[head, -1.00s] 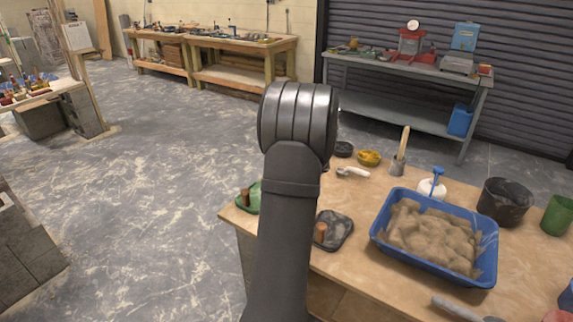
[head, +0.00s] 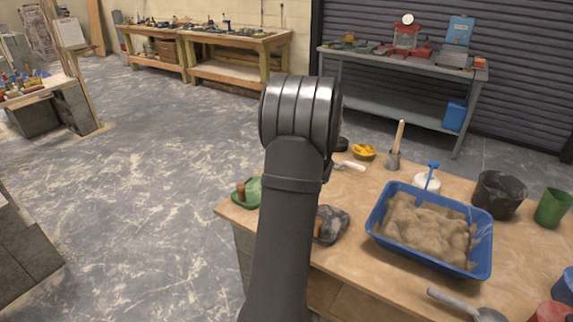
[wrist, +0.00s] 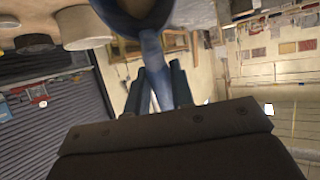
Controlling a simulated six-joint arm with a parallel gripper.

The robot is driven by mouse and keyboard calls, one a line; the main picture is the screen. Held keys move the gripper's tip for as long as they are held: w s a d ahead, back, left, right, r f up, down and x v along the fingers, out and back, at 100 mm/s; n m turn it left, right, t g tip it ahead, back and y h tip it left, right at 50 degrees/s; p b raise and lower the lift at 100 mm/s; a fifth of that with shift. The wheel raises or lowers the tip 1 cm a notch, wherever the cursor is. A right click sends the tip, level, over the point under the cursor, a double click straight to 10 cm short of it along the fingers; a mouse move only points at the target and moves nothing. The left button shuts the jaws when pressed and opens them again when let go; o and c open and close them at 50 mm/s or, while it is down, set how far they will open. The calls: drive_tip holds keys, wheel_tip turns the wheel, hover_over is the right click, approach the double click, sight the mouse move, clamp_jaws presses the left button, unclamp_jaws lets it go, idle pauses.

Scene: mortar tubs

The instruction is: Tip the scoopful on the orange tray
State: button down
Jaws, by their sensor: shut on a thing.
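My gripper (wrist: 157,88) shows in the wrist view, shut on the handle of a blue scoop (wrist: 152,45). The scoop's bowl is at the top edge of that view and partly cut off. Something pale shows in the bowl, but I cannot tell how full it is. In the head view my arm hides the gripper and scoop. No orange tray can be made out in either current view. A blue tub (head: 380,227) of lumpy sand-coloured material (head: 425,228) stands on the wooden table.
Open floor lies to the left.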

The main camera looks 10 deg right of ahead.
idle(0.4)
drive_tip(key=shift+r, duration=0.65)
drive_tip(key=shift+a, duration=0.1)
